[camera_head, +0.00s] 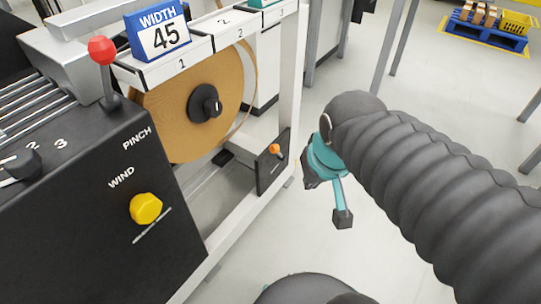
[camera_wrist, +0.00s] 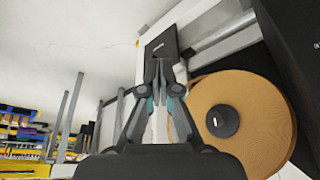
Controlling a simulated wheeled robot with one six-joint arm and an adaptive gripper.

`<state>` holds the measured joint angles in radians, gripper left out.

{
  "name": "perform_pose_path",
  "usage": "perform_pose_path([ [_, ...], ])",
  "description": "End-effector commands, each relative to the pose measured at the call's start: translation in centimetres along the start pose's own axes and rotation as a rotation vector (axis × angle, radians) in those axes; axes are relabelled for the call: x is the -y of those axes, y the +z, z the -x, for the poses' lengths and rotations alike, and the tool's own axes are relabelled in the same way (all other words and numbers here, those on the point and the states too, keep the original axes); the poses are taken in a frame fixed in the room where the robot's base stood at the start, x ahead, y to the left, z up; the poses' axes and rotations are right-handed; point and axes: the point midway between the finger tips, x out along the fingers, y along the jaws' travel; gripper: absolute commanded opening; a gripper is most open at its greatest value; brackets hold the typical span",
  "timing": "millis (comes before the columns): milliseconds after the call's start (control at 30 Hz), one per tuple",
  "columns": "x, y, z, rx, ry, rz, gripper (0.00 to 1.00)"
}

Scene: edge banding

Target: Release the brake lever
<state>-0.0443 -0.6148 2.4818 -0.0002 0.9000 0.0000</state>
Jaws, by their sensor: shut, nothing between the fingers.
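A small lever with an orange knob (camera_head: 274,149) sits on a black plate (camera_head: 266,172) low on the white machine frame, below and right of the tape roll; I take it as the brake lever.
A brown tape roll (camera_head: 190,110) hangs left of the lever. A black panel (camera_head: 85,220) marked WIND and PINCH carries a yellow knob (camera_head: 146,208) and a red-knobbed lever (camera_head: 102,51). White frame posts (camera_head: 290,90) stand beside the plate. Open floor (camera_head: 420,110) lies to the right.

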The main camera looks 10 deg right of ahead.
Motion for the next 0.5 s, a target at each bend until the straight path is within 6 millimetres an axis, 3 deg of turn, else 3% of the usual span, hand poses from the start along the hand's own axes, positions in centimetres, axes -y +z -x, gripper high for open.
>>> perform_pose_path([
  [33,0.2,-0.2,-1.5,0.029,-0.003,0.01,0.0],
  [267,1.3,-2.7,-5.4,0.118,-0.01,0.073,0.0],
  [500,2.5,-5.8,-9.8,0.195,-0.025,0.277,0.0],
])
